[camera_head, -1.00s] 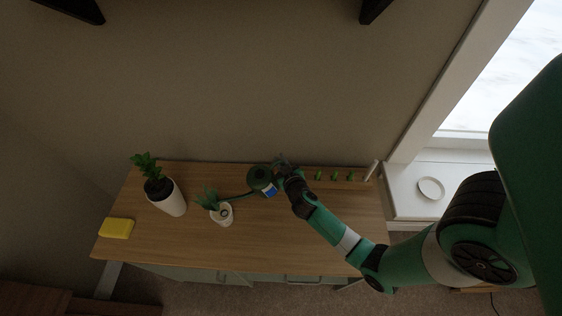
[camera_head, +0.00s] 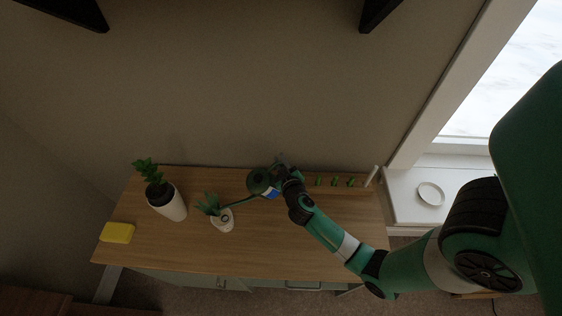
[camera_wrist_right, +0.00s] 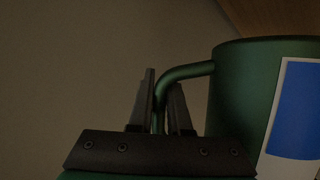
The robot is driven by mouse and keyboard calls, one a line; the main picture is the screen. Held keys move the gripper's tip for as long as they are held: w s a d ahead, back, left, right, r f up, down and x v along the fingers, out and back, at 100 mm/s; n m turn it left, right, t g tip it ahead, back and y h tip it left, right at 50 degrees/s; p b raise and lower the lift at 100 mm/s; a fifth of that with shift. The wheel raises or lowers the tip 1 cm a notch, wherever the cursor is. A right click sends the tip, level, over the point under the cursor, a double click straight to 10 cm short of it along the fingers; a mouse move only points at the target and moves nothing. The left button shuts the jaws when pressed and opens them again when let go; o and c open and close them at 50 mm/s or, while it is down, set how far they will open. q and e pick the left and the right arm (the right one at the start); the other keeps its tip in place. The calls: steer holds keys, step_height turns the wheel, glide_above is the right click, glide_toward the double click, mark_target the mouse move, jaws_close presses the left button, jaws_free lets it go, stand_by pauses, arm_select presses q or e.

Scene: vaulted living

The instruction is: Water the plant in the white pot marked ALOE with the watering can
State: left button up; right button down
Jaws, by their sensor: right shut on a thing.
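The dark green watering can (camera_head: 258,182), with a blue-and-white label, is at the back middle of the wooden sideboard. Its thin spout points left, the tip at the small white pot (camera_head: 223,224) with a spiky green plant (camera_head: 209,205). The pot bears a round dark mark; I cannot read its letters. My right gripper (camera_head: 281,168) is at the can's right side. In the right wrist view, its fingers (camera_wrist_right: 162,105) are shut on the can's curved handle (camera_wrist_right: 187,72), beside the can's body (camera_wrist_right: 238,95). I see no water. My left gripper is not in view.
A larger white pot (camera_head: 172,208) with a leafy plant stands on the left. A yellow block (camera_head: 117,232) lies near the left edge. Several small green items (camera_head: 335,182) and a white upright stick (camera_head: 371,176) are at the back right. The sideboard's front middle (camera_head: 200,255) is clear.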

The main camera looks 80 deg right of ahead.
steer(key=shift+w+a+r+n+h+p, duration=1.2)
steer(key=shift+r+n+p, duration=0.55)
steer(key=shift+r, duration=3.1)
steer(key=s+d+f+m+y+p, duration=0.2)
steer(key=f+m, duration=0.1)
steer(key=f, duration=0.3)
steer(key=s+d+f+m+t+y+p, duration=0.1)
steer(key=s+d+f+m+y, duration=0.1)
steer(key=f, duration=0.5)
steer(key=shift+s+d+m+y+p, duration=0.35)
steer(key=shift+d+m, duration=0.35)
steer(key=shift+m, duration=0.45)
